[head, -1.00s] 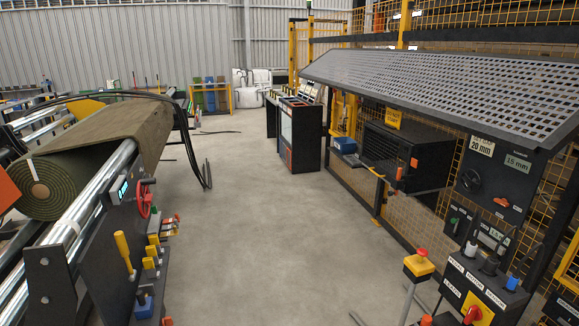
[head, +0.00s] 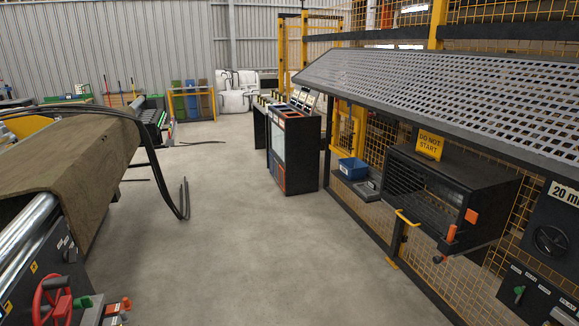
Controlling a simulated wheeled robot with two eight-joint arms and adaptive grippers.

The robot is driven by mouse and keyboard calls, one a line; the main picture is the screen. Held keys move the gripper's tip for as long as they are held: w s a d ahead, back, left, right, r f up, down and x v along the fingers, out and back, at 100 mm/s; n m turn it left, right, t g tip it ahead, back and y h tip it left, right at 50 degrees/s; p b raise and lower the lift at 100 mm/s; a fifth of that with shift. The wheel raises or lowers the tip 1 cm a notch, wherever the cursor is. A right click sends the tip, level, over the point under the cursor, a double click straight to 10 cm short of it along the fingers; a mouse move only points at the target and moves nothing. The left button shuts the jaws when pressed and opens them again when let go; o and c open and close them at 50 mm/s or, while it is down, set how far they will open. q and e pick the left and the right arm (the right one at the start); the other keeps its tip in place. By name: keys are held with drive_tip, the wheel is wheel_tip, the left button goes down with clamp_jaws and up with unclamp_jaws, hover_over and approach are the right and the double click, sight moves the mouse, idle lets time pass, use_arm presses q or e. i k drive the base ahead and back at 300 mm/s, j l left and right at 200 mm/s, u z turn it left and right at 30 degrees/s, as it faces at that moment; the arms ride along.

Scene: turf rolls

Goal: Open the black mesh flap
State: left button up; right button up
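A black box-shaped cabinet (head: 480,178) is mounted on the yellow mesh fence at the right. Its front is a dark mesh flap (head: 415,190), with a yellow handle (head: 407,217) at its lower edge. An orange part (head: 451,233) stands at the front right corner. The flap looks shut, but its edges are hard to make out. A yellow "do not start" sign (head: 430,143) stands on top of the cabinet. Neither of my grippers is in view.
A grey perforated canopy (head: 440,95) overhangs the cabinet. A blue bin (head: 352,168) sits on a shelf to its left. A dark console (head: 293,150) stands further back. A turf roll machine with brown turf (head: 75,160) is at the left. The concrete floor (head: 250,250) between is clear.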

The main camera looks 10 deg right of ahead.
sight(465, 212)
drive_tip(key=i+j+z, duration=0.1)
drive_tip(key=i+z, duration=0.2)
drive_tip(key=i, duration=0.2)
drive_tip(key=i+j+z, duration=0.15)
drive_tip(key=i+z, duration=0.15)
drive_tip(key=i, duration=0.15)
drive_tip(key=i+j+z, duration=0.2)
drive_tip(key=i+z, duration=0.2)
drive_tip(key=i+j+z, duration=0.2)
drive_tip(key=z, duration=0.25)
drive_tip(key=i+j+z, duration=0.25)
drive_tip(key=j+z, duration=0.15)
drive_tip(key=j, duration=0.15)
drive_tip(key=i+j+z, duration=0.1)
drive_tip(key=j+z, duration=0.1)
drive_tip(key=j, duration=0.25)
drive_tip(key=i, duration=0.05)
